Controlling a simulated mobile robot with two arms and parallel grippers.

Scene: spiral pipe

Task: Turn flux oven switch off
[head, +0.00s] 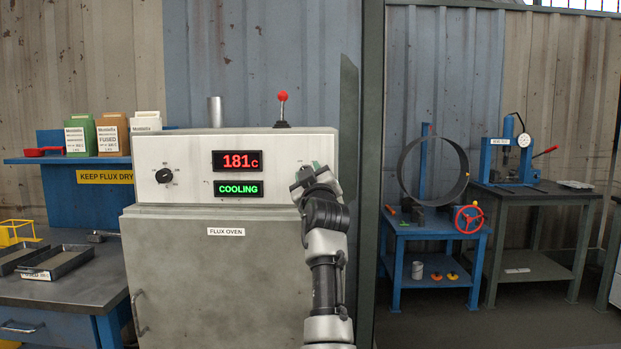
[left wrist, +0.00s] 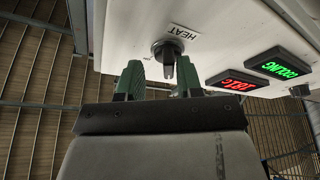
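The flux oven (head: 222,270) is a grey cabinet with a pale control panel on top. Its displays read 181 C in red (head: 238,161) and COOLING in green (head: 238,189). My left gripper (head: 309,176) is at the right part of the panel and hides the switch there in the head view. In the left wrist view, a dark switch knob (left wrist: 167,50) sits beside a HEAT label (left wrist: 183,33). The green fingers of my left gripper (left wrist: 158,80) are open, with the knob's protruding part between or just beyond their tips; contact is unclear. My right gripper is not in view.
A black dial (head: 164,175) is on the panel's left. A red-topped lever (head: 282,97) stands on the oven top. A blue shelf with flux boxes (head: 112,134) and a workbench (head: 75,290) are left. A blue stand with a large ring (head: 467,165) is right.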

